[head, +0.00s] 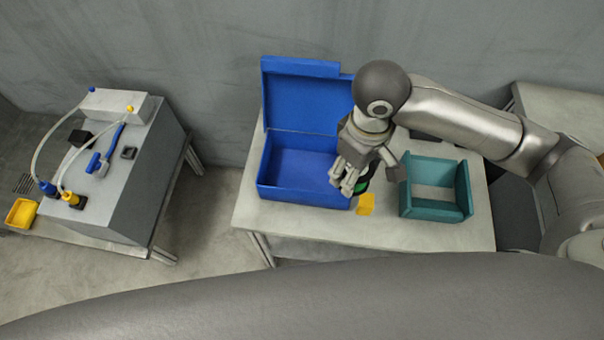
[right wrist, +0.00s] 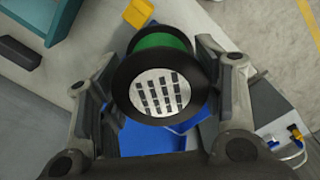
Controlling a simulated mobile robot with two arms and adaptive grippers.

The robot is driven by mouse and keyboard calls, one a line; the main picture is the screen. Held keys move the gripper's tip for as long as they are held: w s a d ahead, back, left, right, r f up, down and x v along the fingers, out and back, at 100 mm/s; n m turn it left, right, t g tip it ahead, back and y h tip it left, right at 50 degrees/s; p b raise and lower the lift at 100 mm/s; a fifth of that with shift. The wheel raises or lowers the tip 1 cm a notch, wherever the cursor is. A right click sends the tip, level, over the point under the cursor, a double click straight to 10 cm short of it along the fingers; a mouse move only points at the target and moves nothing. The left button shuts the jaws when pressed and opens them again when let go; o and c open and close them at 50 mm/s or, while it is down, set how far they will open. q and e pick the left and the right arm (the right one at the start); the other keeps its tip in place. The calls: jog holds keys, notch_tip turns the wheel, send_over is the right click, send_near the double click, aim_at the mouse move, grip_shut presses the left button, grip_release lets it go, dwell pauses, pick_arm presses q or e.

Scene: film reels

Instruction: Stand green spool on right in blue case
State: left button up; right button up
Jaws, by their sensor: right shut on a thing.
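The green spool (right wrist: 162,42) has black flanges and a pale label with dark squares on its end. My right gripper (head: 350,180) is shut on it, with one finger on each side in the right wrist view. In the head view the spool (head: 363,184) is mostly hidden behind the gripper, at the right wall of the blue case. I cannot tell its exact height. The blue case (head: 300,197) stands open on the table, lid raised at the back, and its visible interior is empty. My left gripper is not in view.
A teal open bin (head: 437,210) stands right of the case on the pale table (head: 300,226). A yellow piece (head: 366,205) lies between them. At the left, a grey box (head: 120,180) carries cables and plugs, with a small yellow tray (head: 21,213) beside it.

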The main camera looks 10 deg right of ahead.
jog(key=s+a+f+n, duration=0.3)
jog(key=a+f+n, duration=0.2)
jog(key=n, duration=0.2)
send_near(331, 170)
jog(key=s, duration=0.2)
jog(key=s+a+f, duration=0.1)
jog(key=shift+s+p, duration=0.2)
jog(key=shift+p, duration=0.1)
jog(key=shift+w+f, duration=0.3)
jog(key=shift+f, duration=0.05)
jog(key=shift+w+d+f, duration=0.1)
jog(key=shift+w+f, duration=0.05)
jog(key=shift+f, duration=1.55)
jog(key=shift+f, duration=0.15)
jog(key=o, duration=1.2)
jog(key=shift+c, duration=0.2)
